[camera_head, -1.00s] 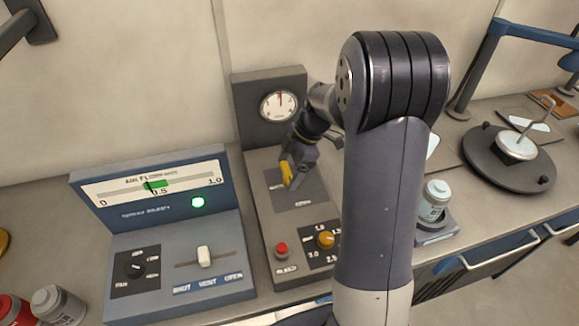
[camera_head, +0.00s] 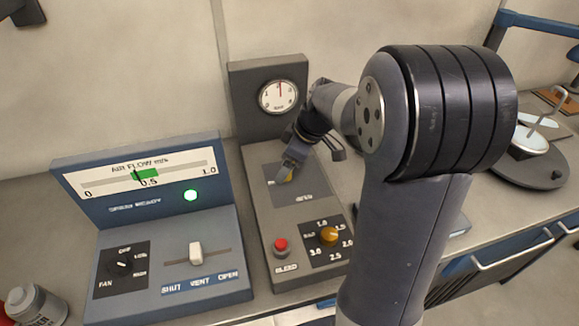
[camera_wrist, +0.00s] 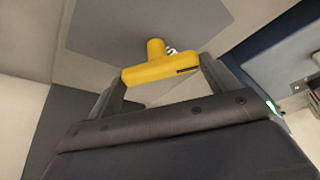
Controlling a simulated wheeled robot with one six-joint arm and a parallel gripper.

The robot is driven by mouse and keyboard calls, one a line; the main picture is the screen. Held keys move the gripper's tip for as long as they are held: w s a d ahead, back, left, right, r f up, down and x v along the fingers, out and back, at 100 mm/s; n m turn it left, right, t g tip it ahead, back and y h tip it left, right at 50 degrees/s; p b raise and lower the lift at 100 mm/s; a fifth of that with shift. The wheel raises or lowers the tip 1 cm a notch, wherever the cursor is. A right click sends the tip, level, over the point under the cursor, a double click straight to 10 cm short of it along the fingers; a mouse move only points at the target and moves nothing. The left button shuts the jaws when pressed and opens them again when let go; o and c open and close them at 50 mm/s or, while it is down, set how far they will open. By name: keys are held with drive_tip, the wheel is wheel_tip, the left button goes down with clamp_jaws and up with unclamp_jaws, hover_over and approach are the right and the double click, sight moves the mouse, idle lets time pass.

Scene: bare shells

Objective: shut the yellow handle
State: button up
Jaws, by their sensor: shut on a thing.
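The yellow handle (camera_wrist: 163,66) is a T-shaped lever on a short round stem, standing out from a dark plate in the wrist view. My gripper (camera_wrist: 160,82) has one finger at each end of the crossbar and is shut on it. In the head view only a small bit of the yellow handle (camera_head: 288,176) shows, at my gripper (camera_head: 285,178) on the grey gauge panel (camera_head: 252,195). My gripper covers most of it there. Some lettering beside the handle is too small to read fully.
A round dial gauge (camera_head: 278,97) stands behind the handle. An orange knob (camera_head: 328,236) and a red button (camera_head: 281,244) sit in front of it.

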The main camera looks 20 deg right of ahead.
drive_tip(key=m+h, duration=0.1)
drive_tip(key=m, duration=0.1)
drive_tip(key=m+t+b, duration=0.1)
drive_tip(key=m, duration=0.2)
drive_tip(key=shift+s+a+m+t+h, duration=0.1)
drive_tip(key=shift+a+m+t+h, duration=0.05)
drive_tip(key=shift+m+t+h, duration=0.2)
drive_tip(key=m+h, duration=0.2)
drive_tip(key=m, duration=0.3)
drive_tip(key=shift+a+p, duration=0.1)
drive_tip(key=shift+p, duration=0.2)
drive_tip(key=shift+m, duration=0.25)
drive_tip(key=o, duration=0.9)
drive_tip(key=v, duration=1)
drive_tip(key=shift+s+r, duration=0.25)
drive_tip(key=shift+r, duration=0.1)
drive_tip(key=shift+a, duration=0.1)
drive_tip(key=x, duration=1)
drive_tip(key=shift+w+f, duration=0.2)
drive_tip(key=shift+f, duration=0.15)
